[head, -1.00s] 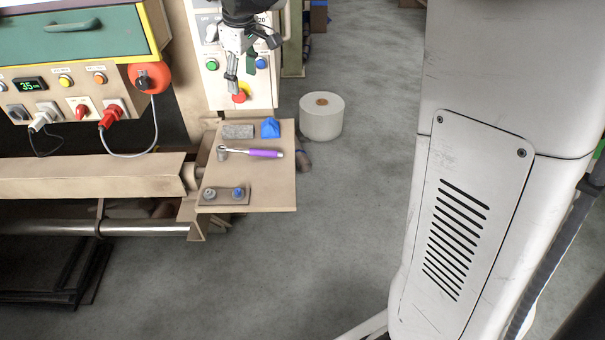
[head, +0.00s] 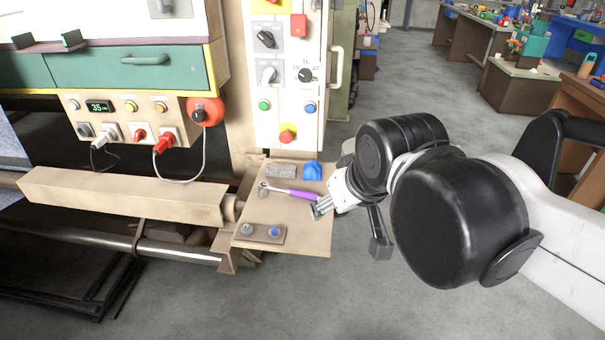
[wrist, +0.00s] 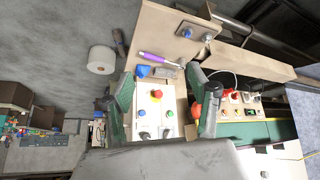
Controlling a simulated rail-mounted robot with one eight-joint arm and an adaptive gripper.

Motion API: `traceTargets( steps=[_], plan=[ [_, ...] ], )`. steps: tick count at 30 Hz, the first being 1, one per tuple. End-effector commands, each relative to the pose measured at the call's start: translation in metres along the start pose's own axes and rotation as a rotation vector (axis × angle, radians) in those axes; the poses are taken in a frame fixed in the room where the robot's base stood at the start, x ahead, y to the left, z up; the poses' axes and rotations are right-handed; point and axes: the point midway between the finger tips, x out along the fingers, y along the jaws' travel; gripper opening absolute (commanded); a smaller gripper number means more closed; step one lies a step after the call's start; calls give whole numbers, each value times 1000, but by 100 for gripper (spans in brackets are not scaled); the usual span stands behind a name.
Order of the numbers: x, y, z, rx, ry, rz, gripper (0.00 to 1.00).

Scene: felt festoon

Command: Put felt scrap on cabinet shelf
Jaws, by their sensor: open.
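A flat grey speckled piece (head: 281,170), which looks like the felt scrap, lies at the back of a small tan platform (head: 300,233). It also shows in the wrist view (wrist: 166,73). A crumpled blue piece (head: 312,170) lies to its right; which of the two is the task's scrap is not certain. My gripper (head: 319,209) is by the platform's right edge in the head view. In the wrist view my gripper (wrist: 168,88) is open and empty, its fingers wide apart. I cannot pick out the cabinet shelf for certain.
A purple-handled ratchet (head: 290,192) and a small plate with two knobs (head: 258,232) are on the platform. A control cabinet (head: 288,100) with buttons rises behind it. A green drawer (head: 130,68) is at left. A white roll (wrist: 101,60) stands on the floor.

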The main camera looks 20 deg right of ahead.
Motion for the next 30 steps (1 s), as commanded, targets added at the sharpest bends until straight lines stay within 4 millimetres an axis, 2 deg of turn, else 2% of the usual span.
traceTargets(
  steps=[1, 3, 7, 30],
  plan=[
    [0, -1, 12, 19, 11, 1, 55],
    [2, -2, 24, 44, 26, 2, 55],
    [3, -3, 36, 72, 40, 2, 55],
    [3, -3, 38, 79, 43, 2, 55]
  ],
)
